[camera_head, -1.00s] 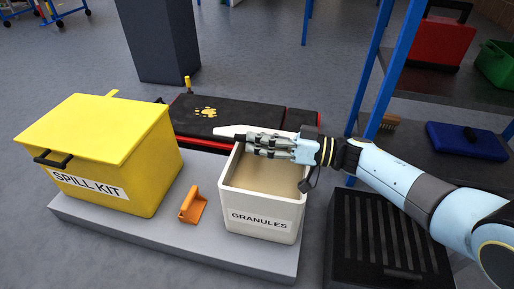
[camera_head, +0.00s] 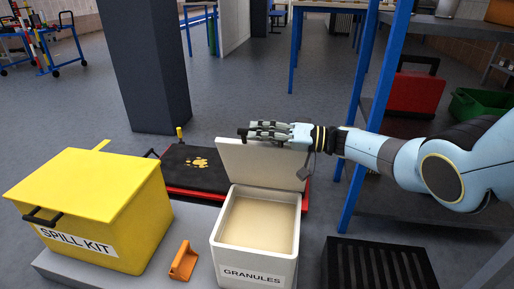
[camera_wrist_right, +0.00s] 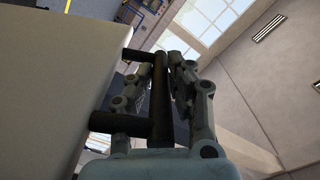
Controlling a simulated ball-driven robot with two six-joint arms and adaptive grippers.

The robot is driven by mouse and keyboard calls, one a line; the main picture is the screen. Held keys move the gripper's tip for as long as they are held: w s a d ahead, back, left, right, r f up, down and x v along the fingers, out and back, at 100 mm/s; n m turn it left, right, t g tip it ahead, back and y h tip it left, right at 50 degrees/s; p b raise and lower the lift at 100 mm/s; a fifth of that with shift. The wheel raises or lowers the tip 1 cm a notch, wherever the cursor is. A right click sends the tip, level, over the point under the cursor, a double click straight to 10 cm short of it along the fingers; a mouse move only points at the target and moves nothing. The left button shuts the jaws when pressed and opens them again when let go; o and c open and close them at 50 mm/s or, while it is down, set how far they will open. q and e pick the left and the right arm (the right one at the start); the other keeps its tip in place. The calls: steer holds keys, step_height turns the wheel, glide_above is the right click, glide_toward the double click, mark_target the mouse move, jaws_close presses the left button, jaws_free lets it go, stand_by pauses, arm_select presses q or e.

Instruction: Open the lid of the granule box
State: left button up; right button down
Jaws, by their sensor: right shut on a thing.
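The white granule box (camera_head: 254,272) stands on a grey platform, with pale granules (camera_head: 258,224) visible inside. Its white lid (camera_head: 262,165) stands raised, roughly upright, at the back of the box. My right gripper (camera_head: 268,131) is at the lid's top edge. In the right wrist view, my right gripper (camera_wrist_right: 168,75) is shut on the dark bar handle (camera_wrist_right: 158,105) of the lid. The pale lid surface (camera_wrist_right: 55,85) fills the left of that view. My left gripper is in neither view.
A yellow spill kit box (camera_head: 95,210) stands to the left, and an orange scoop (camera_head: 184,262) lies between the boxes. A black and red case (camera_head: 190,168) lies behind. A blue shelf post (camera_head: 352,195) and black grating (camera_head: 375,265) are on the right.

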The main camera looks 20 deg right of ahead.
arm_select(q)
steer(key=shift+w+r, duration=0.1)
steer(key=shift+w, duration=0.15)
arm_select(e)
steer(key=shift+w+d+r, duration=0.2)
steer(key=shift+w+d, duration=0.05)
steer(key=shift+w, duration=0.15)
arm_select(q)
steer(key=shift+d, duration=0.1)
arm_select(e)
steer(key=c, duration=1.2)
jaws_free()
steer(key=shift+c, duration=0.2)
steer(key=shift+s+d+f, duration=0.1)
steer(key=shift+s+d, duration=0.1)
steer(key=v, duration=1.1)
steer(key=shift+s+d, duration=0.15)
steer(key=shift+d, duration=0.05)
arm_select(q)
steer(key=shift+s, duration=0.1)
